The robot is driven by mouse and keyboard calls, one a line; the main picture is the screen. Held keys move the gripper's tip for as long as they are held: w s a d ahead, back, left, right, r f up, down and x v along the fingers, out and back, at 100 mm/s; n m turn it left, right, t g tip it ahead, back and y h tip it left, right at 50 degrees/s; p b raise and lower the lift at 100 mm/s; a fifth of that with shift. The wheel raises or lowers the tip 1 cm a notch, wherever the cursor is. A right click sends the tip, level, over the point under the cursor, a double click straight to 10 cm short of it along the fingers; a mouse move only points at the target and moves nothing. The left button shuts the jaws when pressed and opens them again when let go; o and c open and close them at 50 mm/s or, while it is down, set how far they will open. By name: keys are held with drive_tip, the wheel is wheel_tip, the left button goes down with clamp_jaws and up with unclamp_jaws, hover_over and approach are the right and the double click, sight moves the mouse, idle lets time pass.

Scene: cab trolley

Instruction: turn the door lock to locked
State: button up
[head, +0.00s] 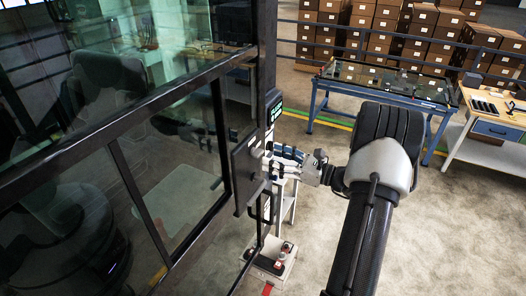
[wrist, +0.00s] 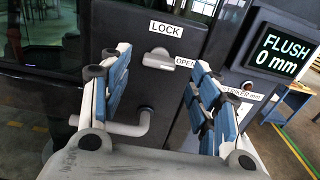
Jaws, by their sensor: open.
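The lock knob (wrist: 158,58), a light grey lever, sits on the dark door panel (wrist: 215,25) in the wrist view. The LOCK label (wrist: 167,32) is above it and the OPEN label (wrist: 186,62) is at its right end. The knob lies roughly sideways, its right end toward OPEN. My gripper (wrist: 161,62) is open, with blue-padded fingers left and right of the knob; contact does not show.
A grey bent handle (wrist: 130,128) is below the knob, near the left finger. A display (wrist: 285,50) reads FLUSH 0 mm at right, above a small round knob (wrist: 247,87). The glazed door (head: 165,150) fills the left.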

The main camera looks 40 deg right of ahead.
sight(261, 153)
drive_tip(key=shift+p+x, duration=0.35)
drive_tip(key=shift+x, duration=2)
drive_tip(key=c, duration=1)
